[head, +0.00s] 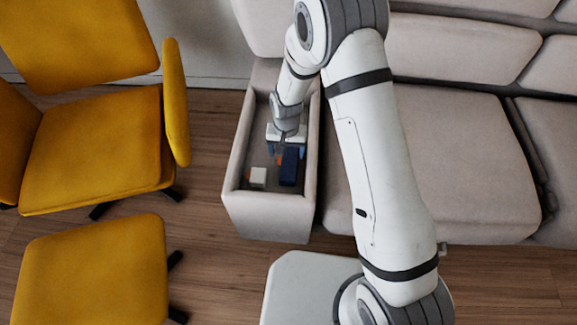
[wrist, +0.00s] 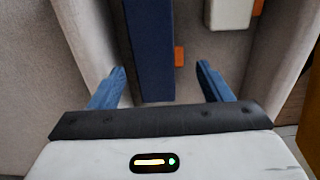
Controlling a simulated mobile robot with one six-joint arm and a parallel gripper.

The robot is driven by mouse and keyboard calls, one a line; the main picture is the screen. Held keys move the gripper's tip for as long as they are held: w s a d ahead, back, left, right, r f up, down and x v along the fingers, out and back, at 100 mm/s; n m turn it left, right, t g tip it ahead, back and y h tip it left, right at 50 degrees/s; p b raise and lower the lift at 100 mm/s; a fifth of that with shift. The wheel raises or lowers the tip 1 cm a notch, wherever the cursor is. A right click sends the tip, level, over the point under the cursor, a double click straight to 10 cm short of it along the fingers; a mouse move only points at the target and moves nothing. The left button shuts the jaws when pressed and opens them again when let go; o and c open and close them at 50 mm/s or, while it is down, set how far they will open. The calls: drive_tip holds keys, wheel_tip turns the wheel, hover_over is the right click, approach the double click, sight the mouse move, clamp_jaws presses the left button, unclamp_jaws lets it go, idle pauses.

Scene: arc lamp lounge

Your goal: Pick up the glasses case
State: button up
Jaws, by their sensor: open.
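The glasses case appears to be the dark blue long box (head: 290,166) lying in the open recess of the sofa's arm section. It also shows in the wrist view (wrist: 150,48) as a long blue block. My gripper (head: 287,152) is over the recess at the far end of the case. In the wrist view my gripper (wrist: 162,72) is open, its two blue fingers on either side of the case's line, the left finger closer to it. The fingers do not visibly grip anything. I cannot tell the height gap between the fingertips and the case.
A small white box (head: 258,177) lies beside the case in the recess. Small orange pieces show near both, one next to the case (wrist: 179,57). The recess walls (head: 312,150) stand close on both sides. Yellow chairs (head: 90,150) are at left, the grey sofa (head: 470,160) at right.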

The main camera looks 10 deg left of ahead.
sight(288, 161)
wheel_tip(288, 161, down, 4)
drive_tip(key=shift+w+d+f+b, duration=0.15)
drive_tip(key=shift+f+b, duration=0.05)
drive_tip(key=shift+b, duration=0.35)
drive_tip(key=shift+r, duration=0.1)
drive_tip(key=c, duration=0.8)
